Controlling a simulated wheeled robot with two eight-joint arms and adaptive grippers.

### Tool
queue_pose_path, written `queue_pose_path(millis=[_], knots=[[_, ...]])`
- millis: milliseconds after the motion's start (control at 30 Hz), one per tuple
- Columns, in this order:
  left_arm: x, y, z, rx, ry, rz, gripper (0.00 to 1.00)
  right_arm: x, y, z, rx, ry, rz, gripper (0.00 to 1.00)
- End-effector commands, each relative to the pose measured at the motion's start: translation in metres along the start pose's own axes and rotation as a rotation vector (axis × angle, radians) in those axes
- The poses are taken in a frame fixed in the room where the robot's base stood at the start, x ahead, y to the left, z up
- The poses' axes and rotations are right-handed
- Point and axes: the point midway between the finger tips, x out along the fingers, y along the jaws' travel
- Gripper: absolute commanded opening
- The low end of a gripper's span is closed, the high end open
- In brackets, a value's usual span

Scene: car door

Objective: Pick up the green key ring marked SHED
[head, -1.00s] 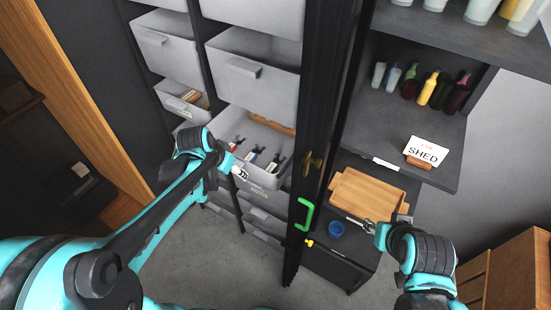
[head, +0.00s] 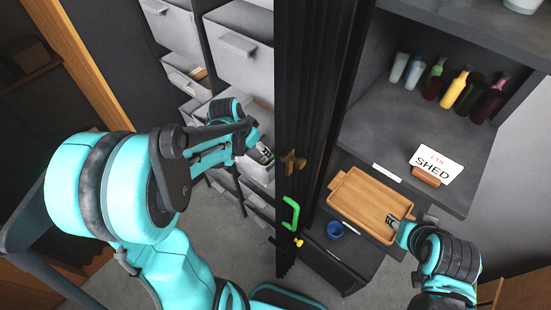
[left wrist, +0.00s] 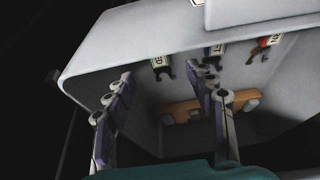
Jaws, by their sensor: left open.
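In the left wrist view a tag with a green edge (left wrist: 160,62) and a dark key hangs inside a grey bin (left wrist: 95,48). Its lettering is too small to read. A blue tag (left wrist: 215,50) and a red tag (left wrist: 270,41) hang to its right, each with a key. My left gripper (left wrist: 160,98) is open and empty, its fingers reaching into the bin's view below the green tag. In the head view my left arm and gripper (head: 258,154) hide most of that bin. My right gripper (head: 394,221) is over the wooden tray's right edge; its jaw state is unclear.
A card reading SHED (head: 438,164) stands on the right shelf. A dark folding door with a green handle (head: 290,214) stands between the bins and that shelf. The wooden tray (head: 365,205) and a blue cup (head: 335,229) are on the lower cabinet. A wooden piece (left wrist: 190,108) lies in the bin.

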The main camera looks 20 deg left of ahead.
Motion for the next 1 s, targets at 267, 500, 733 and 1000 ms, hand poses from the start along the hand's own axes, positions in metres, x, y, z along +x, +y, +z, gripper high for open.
queue_pose_path(millis=[267,500,733,1000], knots=[[0.029,0.001,0.002,0.0,0.0,0.0,0.55,0.005,0.0,0.004,0.0,0.0,0.0,0.4],[0.065,0.004,0.008,0.001,0.0,0.0,0.55,0.009,0.0,0.007,0.0,0.0,0.0,0.4],[0.08,0.004,0.008,0.0,0.0,-0.001,0.55,0.011,0.0,0.007,0.0,0.0,0.0,0.4],[0.079,0.004,0.008,0.0,0.0,0.0,0.29,0.01,0.0,0.007,0.0,0.0,0.0,0.4]])
